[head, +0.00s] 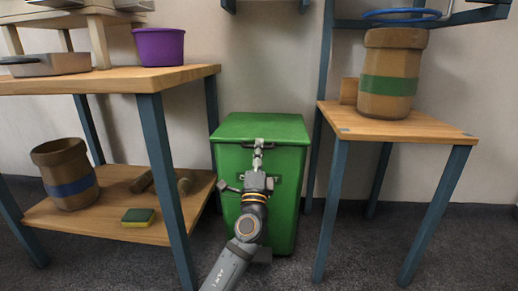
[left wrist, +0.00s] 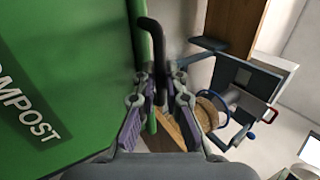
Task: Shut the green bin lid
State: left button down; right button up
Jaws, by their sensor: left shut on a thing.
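The green bin (head: 285,195) stands on the floor between two tables. Its lid (head: 262,125) lies flat over the top, with no visible gap. A dark handle (head: 276,148) runs across the front of the lid. My left gripper (head: 258,148) reaches up in front of the bin and is shut on this handle. In the left wrist view the black handle (left wrist: 150,30) passes between the fingers of my left gripper (left wrist: 158,78). A green surface of the bin with a COMPOST label (left wrist: 28,108) fills the left of that view. My right gripper is not in view.
A wooden table (head: 120,79) with a purple pot (head: 159,46) and a lower shelf stands left of the bin. A smaller table (head: 400,127) with a green-banded basket (head: 388,84) stands to the right. Open carpet lies in front.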

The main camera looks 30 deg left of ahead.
pick_arm(q)
jog(key=shift+w+a+f, duration=0.1)
jog(key=shift+w+f, duration=0.1)
jog(key=shift+f, duration=0.7)
jog(key=c, duration=1.7)
grip_release()
jog(key=shift+f, duration=0.15)
notch_tip(320, 180, up, 11)
jog(key=shift+s+f, duration=0.1)
jog(key=shift+c, duration=0.3)
